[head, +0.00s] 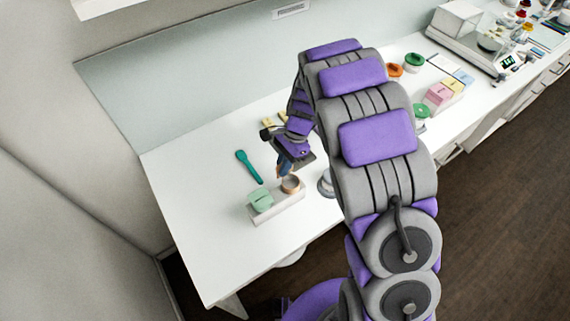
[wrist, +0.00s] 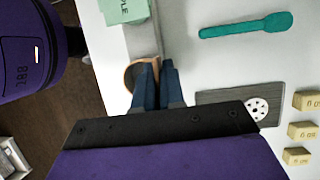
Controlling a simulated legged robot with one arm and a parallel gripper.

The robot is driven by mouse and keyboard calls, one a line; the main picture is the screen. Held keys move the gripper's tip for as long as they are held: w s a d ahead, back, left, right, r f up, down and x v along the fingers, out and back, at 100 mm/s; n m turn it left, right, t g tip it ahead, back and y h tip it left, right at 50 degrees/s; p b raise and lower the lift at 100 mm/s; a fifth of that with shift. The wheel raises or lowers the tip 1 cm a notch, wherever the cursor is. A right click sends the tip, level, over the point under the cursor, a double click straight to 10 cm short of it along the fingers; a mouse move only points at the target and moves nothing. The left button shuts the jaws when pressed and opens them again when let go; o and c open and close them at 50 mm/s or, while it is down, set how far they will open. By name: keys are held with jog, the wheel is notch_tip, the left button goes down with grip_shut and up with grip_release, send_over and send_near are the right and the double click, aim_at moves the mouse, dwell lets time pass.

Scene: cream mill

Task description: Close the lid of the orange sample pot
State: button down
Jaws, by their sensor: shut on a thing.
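A tan-orange round piece, open at the top like a ring or cup (head: 290,185), stands at the right end of a white block beside a mint-green block (head: 261,200). My gripper (head: 283,171) points down at its edge. In the wrist view the blue fingers (wrist: 158,82) are close together against the tan curved wall (wrist: 133,72); the exact grip is partly hidden. A separate orange round pot or lid (head: 395,70) lies farther back, beyond my arm, partly hidden. I cannot tell its lid state.
A teal spoon (head: 249,167) lies on the white bench left of the gripper. A grey plate with a white perforated disc (wrist: 257,109) and small yellow blocks (wrist: 302,131) are nearby. A green-topped pot (head: 414,60) and pink blocks (head: 438,94) stand farther right.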

jog(key=t+b, duration=0.1)
jog(key=s+t+y+b, duration=0.1)
jog(key=shift+s+d+f+n+y+b, duration=0.1)
jog(key=shift+s+f+n+y+b, duration=0.1)
jog(key=shift+n+y+b, duration=0.15)
jog(key=b, duration=0.1)
jog(key=t+y+b, duration=0.1)
jog(key=t+b, duration=0.1)
jog(key=shift+s+d+f+n+y, duration=0.2)
jog(key=shift+s+d+n+y, duration=0.05)
jog(key=shift+s, duration=0.1)
jog(key=t+y+b, duration=0.1)
jog(key=b, duration=0.2)
jog(key=s+t+y+b, duration=0.1)
jog(key=t+b, duration=0.1)
jog(key=b, duration=0.1)
jog(key=shift+d+f+n+b, duration=0.35)
jog(key=shift+d+f+n, duration=0.05)
jog(key=t+y+b, duration=0.1)
jog(key=b, duration=0.2)
jog(key=shift+s+d+f, duration=0.1)
jog(key=shift+s+d, duration=0.05)
jog(key=c, duration=1.3)
grip_release()
